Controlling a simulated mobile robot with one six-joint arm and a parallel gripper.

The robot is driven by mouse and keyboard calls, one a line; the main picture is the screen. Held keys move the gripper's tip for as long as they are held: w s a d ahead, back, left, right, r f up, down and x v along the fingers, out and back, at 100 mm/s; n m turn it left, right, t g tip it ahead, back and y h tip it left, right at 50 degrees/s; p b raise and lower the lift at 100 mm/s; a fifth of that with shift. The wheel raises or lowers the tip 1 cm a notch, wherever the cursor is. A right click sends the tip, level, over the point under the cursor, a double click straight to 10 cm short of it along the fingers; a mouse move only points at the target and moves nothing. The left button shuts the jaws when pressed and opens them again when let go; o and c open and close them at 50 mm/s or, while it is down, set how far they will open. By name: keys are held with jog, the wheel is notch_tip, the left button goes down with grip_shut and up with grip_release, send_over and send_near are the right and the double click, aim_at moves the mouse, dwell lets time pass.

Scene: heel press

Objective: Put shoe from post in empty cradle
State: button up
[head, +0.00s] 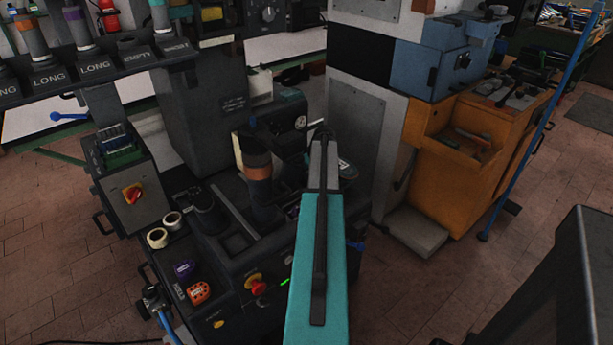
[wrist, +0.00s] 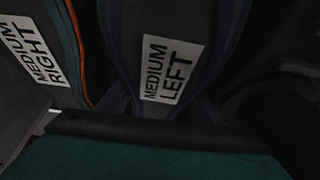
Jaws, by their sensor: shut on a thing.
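My gripper is shut on a shoe. In the head view my teal arm hides the jaws and most of what they hold. The wrist view shows a dark purple-edged piece marked MEDIUM LEFT (wrist: 167,70) close up in the middle. Beside it on the left is an orange-edged piece marked MEDIUM RIGHT (wrist: 38,52). In the head view a dark shoe with an orange-brown band (head: 258,172) stands upright on the press, left of my arm. A cradle labelled EMPTY (head: 136,58) is in the rack at upper left, with no shoe seen above it.
Neighbouring rack cradles labelled LONG (head: 95,67) and SHORT (head: 175,47) hold banded shoes. The press panel has a red knob (head: 255,281) and purple (head: 184,270) and orange (head: 199,292) blocks. An orange cabinet (head: 468,150) stands at right.

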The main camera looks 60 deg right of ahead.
jog(key=o, duration=1.7)
jog(key=shift+f, duration=0.1)
jog(key=v, duration=1.4)
jog(key=shift+b, duration=0.4)
jog(key=shift+f, duration=0.1)
